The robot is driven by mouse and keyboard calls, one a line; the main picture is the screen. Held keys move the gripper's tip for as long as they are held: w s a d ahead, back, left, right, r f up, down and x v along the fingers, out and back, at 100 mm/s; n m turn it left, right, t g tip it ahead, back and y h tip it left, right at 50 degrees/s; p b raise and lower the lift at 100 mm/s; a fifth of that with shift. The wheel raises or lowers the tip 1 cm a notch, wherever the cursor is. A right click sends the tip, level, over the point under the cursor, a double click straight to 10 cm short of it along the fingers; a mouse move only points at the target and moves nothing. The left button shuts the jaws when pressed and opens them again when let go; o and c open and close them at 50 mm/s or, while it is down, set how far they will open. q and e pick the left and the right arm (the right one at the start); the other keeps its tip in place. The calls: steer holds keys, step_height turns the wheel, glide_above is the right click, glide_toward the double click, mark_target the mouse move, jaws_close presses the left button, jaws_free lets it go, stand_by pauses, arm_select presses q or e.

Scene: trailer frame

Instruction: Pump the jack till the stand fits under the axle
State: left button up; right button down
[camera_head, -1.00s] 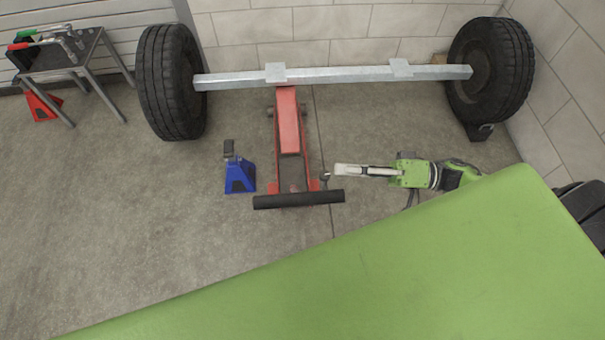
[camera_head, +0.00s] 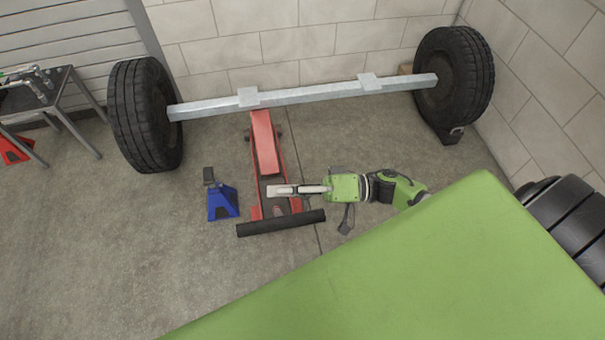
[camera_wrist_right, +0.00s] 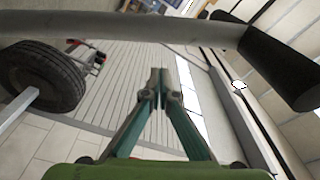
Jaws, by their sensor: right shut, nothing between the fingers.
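The red jack (camera_head: 264,145) lies on the floor with its far end at the axle (camera_head: 310,95), near a pale pad. A black grip bar (camera_head: 280,223) crosses its near end. The blue stand (camera_head: 222,202) is on the floor left of the jack, clear of the axle. My right gripper (camera_head: 268,191) is shut and empty over the jack's body, just beyond the bar. In the right wrist view its fingers (camera_wrist_right: 158,75) meet, and a pale rod with a black grip (camera_wrist_right: 280,65) crosses above them. My left gripper is out of view.
Tyres (camera_head: 146,115) carry both axle ends; a dark chock (camera_head: 447,132) sits by the right one. A small table (camera_head: 40,105) and red stand (camera_head: 14,150) are at the left. Tyres (camera_head: 570,215) stack at the right. The floor left of the blue stand is clear.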

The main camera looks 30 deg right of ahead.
steer(key=s+f, duration=0.2)
steer(key=s, duration=0.1)
steer(key=shift+s, duration=0.3)
